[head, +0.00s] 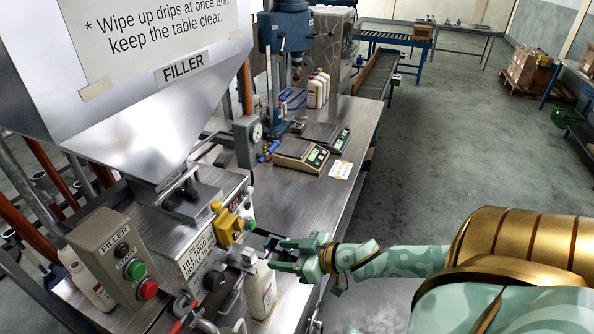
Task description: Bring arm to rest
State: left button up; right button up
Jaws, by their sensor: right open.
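My right arm comes in from the right, and its mint-green gripper (276,252) is open beside the filling machine. A white bottle (261,293) with a label stands under the machine's front, just below and left of the gripper. The jaws look empty; whether a finger touches the bottle or the machine I cannot tell. My left gripper is not in view. The filler (212,240) has a large steel hopper (150,125) above it and a control box (115,260) with green and red buttons.
The steel table (310,205) runs away to the back, with two scales (300,153), a blue press (285,35) and white bottles (318,88) on it. Open grey floor (450,140) lies to the right. A roller conveyor (376,75) stands behind.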

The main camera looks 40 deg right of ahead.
jog(key=v, duration=0.3)
jog(key=shift+s+d+r, duration=0.15)
jog(key=shift+s, duration=0.05)
